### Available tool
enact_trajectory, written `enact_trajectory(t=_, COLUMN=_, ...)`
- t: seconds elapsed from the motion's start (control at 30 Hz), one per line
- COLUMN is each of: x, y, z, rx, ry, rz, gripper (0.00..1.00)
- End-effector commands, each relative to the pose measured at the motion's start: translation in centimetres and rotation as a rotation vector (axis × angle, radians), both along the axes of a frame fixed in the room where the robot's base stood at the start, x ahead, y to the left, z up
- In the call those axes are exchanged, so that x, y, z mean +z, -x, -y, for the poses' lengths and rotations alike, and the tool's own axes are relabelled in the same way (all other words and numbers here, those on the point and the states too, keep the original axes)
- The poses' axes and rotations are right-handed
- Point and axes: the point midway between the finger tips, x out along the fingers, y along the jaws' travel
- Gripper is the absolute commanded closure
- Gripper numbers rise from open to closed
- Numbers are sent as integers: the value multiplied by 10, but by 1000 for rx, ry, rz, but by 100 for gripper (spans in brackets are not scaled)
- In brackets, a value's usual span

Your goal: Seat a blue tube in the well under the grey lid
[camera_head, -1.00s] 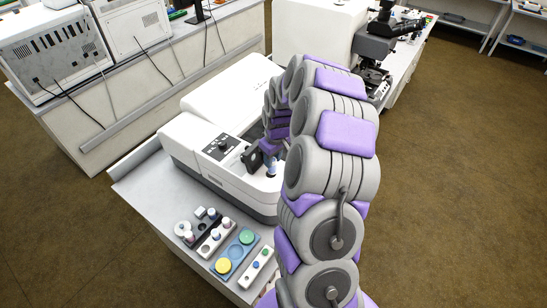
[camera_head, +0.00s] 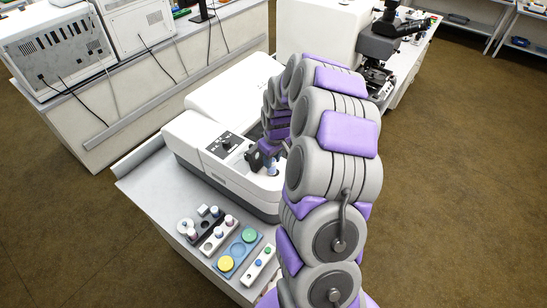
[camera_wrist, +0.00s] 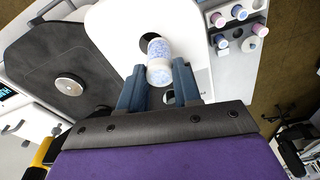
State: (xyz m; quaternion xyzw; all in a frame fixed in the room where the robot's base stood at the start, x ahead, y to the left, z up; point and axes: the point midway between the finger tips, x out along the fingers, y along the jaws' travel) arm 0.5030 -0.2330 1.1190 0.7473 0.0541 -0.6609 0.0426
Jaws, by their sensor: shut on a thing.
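My gripper (camera_wrist: 158,88) is shut on a pale blue speckled tube (camera_wrist: 159,72), which stands between its two blue fingers. In the head view my gripper (camera_head: 264,161) is over the front of the white instrument, with the tube (camera_head: 272,171) below it. A dark round well (camera_wrist: 149,43) in the white surface (camera_wrist: 190,30) lies right behind the tube in the wrist view. I cannot tell whether the tube's end is inside it. A dark grey lid-like panel (camera_wrist: 68,85) with a round metal knob is at the left; my arm hides most of this area in the head view.
Small racks (camera_head: 218,233) with coloured caps, and a blue tray with yellow and green discs (camera_head: 236,250), are on the bench in front of the instrument. A control panel (camera_head: 226,144) is left of my gripper. A microscope (camera_head: 380,60) stands at the back right.

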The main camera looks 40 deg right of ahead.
Motion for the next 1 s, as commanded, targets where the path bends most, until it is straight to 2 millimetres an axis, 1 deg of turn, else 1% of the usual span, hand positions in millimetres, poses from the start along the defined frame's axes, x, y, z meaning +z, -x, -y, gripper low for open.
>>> enact_trajectory(t=0.47, x=-6, y=1, z=11, rx=0, ry=-3, rz=1, gripper=97)
enact_trajectory(t=1.0, x=-7, y=1, z=8, rx=1, ry=-1, rz=0, gripper=97)
